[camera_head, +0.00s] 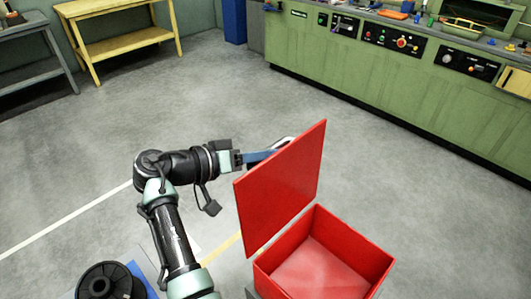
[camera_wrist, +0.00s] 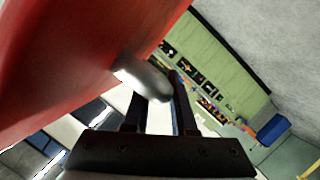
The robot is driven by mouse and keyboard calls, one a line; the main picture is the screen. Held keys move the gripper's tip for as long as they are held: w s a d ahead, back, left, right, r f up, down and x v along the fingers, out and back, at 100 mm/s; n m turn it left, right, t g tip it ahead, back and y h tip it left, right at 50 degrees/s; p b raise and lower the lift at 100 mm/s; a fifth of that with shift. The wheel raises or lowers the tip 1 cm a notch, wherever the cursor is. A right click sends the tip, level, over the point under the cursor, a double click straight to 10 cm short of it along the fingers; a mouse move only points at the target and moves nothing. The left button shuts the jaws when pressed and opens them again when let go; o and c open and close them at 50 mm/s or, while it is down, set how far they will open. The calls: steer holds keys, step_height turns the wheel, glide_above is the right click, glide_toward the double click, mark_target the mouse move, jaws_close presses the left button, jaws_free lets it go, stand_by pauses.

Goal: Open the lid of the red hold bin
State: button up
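The red hold bin (camera_head: 372,268) stands at the lower right of the head view, open at the top, with its bare inside showing. Its red lid (camera_head: 282,186) is raised and stands steeply along the bin's left rim. The lid also fills the upper left of the wrist view (camera_wrist: 70,60). A silver handle (camera_wrist: 145,76) sticks out from it. My gripper (camera_wrist: 162,100) is at this handle, on the lid's outer side. Its two dark fingers are apart, and the handle crosses in front of the left one. I cannot tell whether they grip it. The lid partly hides the gripper in the head view.
A green workbench (camera_head: 400,95) with control panels and tools runs along the right. A yellow table (camera_head: 118,45) and a grey table (camera_head: 30,62) stand at the upper left. A black spool (camera_head: 106,282) is at the lower left. The floor between is clear.

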steer(key=shift+o, duration=0.9)
steer(key=b+v, duration=0.1)
steer(key=v, duration=1.2)
steer(key=shift+d, duration=0.1)
